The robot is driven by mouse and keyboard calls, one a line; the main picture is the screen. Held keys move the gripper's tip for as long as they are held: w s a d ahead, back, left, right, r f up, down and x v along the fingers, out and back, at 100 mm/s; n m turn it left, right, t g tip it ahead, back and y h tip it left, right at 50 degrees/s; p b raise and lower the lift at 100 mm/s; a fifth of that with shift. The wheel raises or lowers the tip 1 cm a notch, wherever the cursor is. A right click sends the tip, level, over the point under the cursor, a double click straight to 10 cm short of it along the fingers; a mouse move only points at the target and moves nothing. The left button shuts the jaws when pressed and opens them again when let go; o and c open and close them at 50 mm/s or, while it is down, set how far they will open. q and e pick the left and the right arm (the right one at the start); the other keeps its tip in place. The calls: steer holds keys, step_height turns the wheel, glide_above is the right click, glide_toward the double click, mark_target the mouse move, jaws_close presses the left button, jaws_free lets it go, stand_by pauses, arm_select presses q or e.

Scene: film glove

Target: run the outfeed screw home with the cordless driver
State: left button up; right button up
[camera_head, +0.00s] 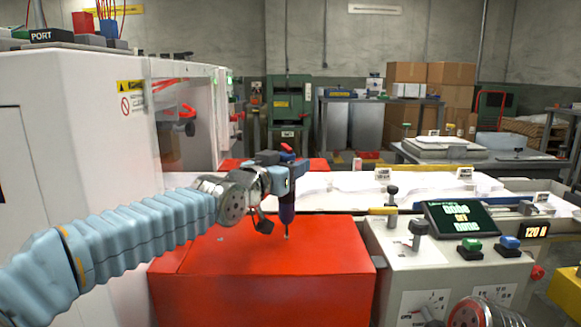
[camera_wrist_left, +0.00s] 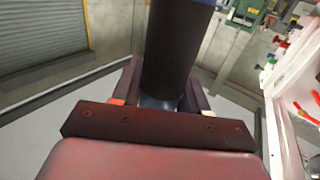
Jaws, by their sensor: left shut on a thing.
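My left gripper (camera_head: 283,184) is shut on the cordless driver (camera_head: 287,208), a dark blue upright tool with a red part at its top. The driver's thin bit points down and its tip is close above or touching the red cover (camera_head: 310,262); I cannot tell which. In the left wrist view the driver's dark cylinder (camera_wrist_left: 170,60) stands between the fingers. I cannot make out the outfeed screw; the spot under the tip is too small to read. A small pale bit (camera_head: 220,239) lies on the red cover. Only part of my right arm shows at the bottom right.
A white machine cabinet (camera_head: 85,170) stands at left. A control panel with a dark screen (camera_head: 461,218), a green button (camera_head: 470,245) and a blue button (camera_head: 510,243) is right of the red cover. A pale conveyor bed (camera_head: 430,193) runs behind. Boxes (camera_head: 450,75) stand far back.

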arm_select(q)
steer(key=shift+f+b, duration=0.4)
steer(key=shift+b, duration=0.85)
stand_by(1.8)
steer(key=shift+r, duration=0.1)
steer(key=shift+r+p, duration=2.35)
steer(key=shift+r, duration=0.6)
